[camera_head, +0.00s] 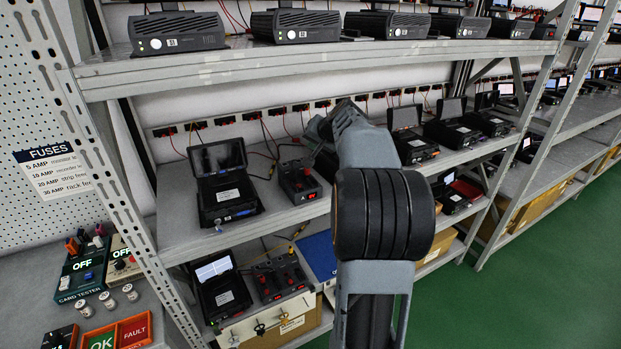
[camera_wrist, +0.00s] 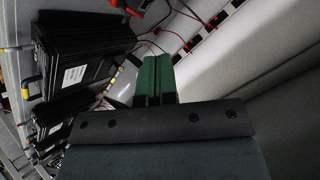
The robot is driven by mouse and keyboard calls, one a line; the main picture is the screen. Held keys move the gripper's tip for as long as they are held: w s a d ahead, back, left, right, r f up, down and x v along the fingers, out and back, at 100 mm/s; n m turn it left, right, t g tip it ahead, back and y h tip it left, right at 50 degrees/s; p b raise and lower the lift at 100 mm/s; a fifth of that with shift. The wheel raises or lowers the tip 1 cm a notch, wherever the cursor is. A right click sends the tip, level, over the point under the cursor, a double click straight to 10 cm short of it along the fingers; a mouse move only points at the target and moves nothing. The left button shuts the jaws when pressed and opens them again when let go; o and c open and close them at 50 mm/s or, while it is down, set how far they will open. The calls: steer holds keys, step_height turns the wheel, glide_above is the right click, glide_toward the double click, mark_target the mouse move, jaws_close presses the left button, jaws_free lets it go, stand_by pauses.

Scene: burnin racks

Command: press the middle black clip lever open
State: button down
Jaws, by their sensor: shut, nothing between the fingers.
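My gripper (camera_wrist: 157,65) shows in the wrist view as two green fingers closed together, with nothing between them. In the head view my arm reaches to the middle shelf, and the fingertips cannot be made out. A black block with red and black parts on top (camera_head: 298,181) sits on the middle shelf, left of my arm. A similar block (camera_head: 280,277) sits on the shelf below. Their levers are too small to tell apart, so I cannot identify the middle black clip lever. The wrist view shows a red part (camera_wrist: 128,8) at the top, beyond the fingers and apart from them.
A black unit with a raised lid (camera_head: 226,184) stands left of the middle-shelf block. In the wrist view, a black labelled case (camera_wrist: 75,62) is left of the fingers. The upper shelf (camera_head: 300,60) overhangs, carrying several black boxes. Wires hang along the back wall.

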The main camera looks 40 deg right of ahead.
mark_target(309, 171)
steer(key=shift+d+f, duration=0.1)
stand_by(0.4)
steer(key=shift+w+f+b, duration=0.2)
steer(key=shift+f+b, duration=1.4)
steer(key=shift+f, duration=0.55)
steer(key=shift+w+f+b, duration=0.2)
steer(key=shift+f+b, duration=1.35)
steer(key=shift+f, duration=0.6)
steer(key=shift+f+b, duration=0.2)
steer(key=shift+b, duration=0.1)
steer(key=shift+f+b, duration=0.25)
steer(key=shift+b, duration=0.05)
steer(key=shift+s+f+b, duration=0.15)
steer(key=shift+f+b, duration=0.55)
steer(key=shift+f, duration=0.15)
steer(key=shift+r, duration=0.2)
steer(key=shift+w+r+p, duration=0.3)
steer(key=shift+r+p, duration=0.15)
steer(key=shift+p, duration=0.05)
steer(key=shift+r, duration=0.15)
